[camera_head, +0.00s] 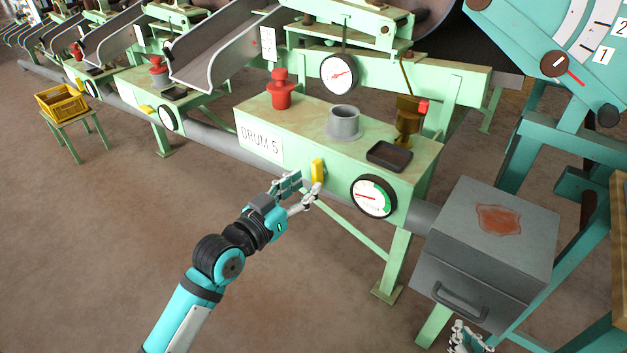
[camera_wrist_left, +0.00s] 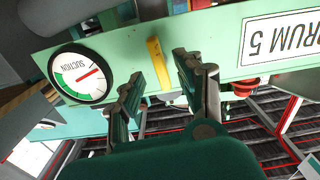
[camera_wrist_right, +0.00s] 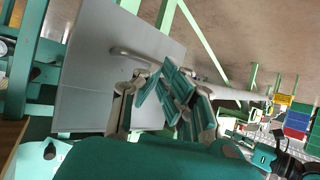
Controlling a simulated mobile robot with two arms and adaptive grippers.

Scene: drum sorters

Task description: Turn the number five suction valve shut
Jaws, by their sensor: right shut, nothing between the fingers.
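The yellow suction valve lever (camera_head: 318,171) stands upright on the front face of the green stand labelled DRUM 5 (camera_head: 262,143). It lies left of the suction gauge (camera_head: 374,196). My left gripper (camera_head: 307,182) is open in front of the lever. In the left wrist view the lever (camera_wrist_left: 158,62) shows between the spread fingers (camera_wrist_left: 157,80), beyond their tips or just reaching between them; I cannot tell whether they touch. The suction gauge (camera_wrist_left: 80,75) shows there too. My right gripper (camera_head: 468,340) is at the bottom edge of the head view; its fingers (camera_wrist_right: 178,95) are closed together, empty.
A grey box with a handle (camera_head: 490,245) stands right of the stand, close to my right gripper. A red knob (camera_head: 280,92), grey cup (camera_head: 343,120) and black tray (camera_head: 389,155) sit on the stand top. A yellow crate (camera_head: 62,104) is far left.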

